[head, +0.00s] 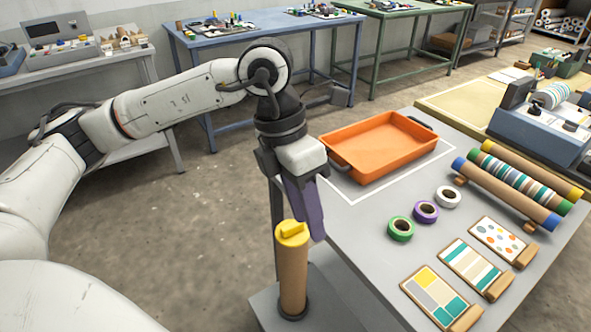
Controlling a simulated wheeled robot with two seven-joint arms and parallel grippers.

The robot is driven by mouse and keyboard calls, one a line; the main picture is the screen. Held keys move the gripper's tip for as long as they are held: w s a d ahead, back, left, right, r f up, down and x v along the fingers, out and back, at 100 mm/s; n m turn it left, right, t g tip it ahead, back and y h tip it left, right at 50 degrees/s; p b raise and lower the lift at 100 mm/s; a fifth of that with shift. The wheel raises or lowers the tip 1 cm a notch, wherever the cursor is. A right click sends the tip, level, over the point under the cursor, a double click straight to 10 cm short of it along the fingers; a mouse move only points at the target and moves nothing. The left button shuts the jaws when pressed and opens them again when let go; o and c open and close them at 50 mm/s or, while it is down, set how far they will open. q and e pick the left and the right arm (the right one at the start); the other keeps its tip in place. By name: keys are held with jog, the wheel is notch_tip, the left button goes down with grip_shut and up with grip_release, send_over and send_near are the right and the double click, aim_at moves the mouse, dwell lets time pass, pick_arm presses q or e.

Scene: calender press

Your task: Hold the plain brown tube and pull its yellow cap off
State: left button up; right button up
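The plain brown tube (293,277) stands upright at the left edge of the grey table, its lower end in a dark round holder (293,309) on a low grey platform. Its yellow cap (291,233) with a raised grip bar sits on the top end. My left gripper (312,225) points down with purple fingers, just above and to the right of the cap in the picture. I see no clear contact with cap or tube. The fingers overlap from this angle, so their opening is unclear. My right gripper is not in view.
An orange tray (378,146) lies behind my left gripper. Tape rolls (401,229), pattern cards (436,296) and a rack of coloured tubes (515,186) occupy the table's right side. A blue-grey machine (540,130) stands at the far right. The table's near left part is clear.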

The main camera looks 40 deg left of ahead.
pick_arm(q)
jog(key=n+t+y, duration=0.1)
jog(key=y, duration=0.1)
send_near(292, 225)
jog(key=f, duration=0.5)
jog(key=f+p, duration=0.1)
jog(key=f, duration=0.2)
jog(key=shift+w+d+f, duration=0.2)
jog(key=shift+w+d, duration=0.15)
jog(key=shift+c, duration=0.4)
grip_shut()
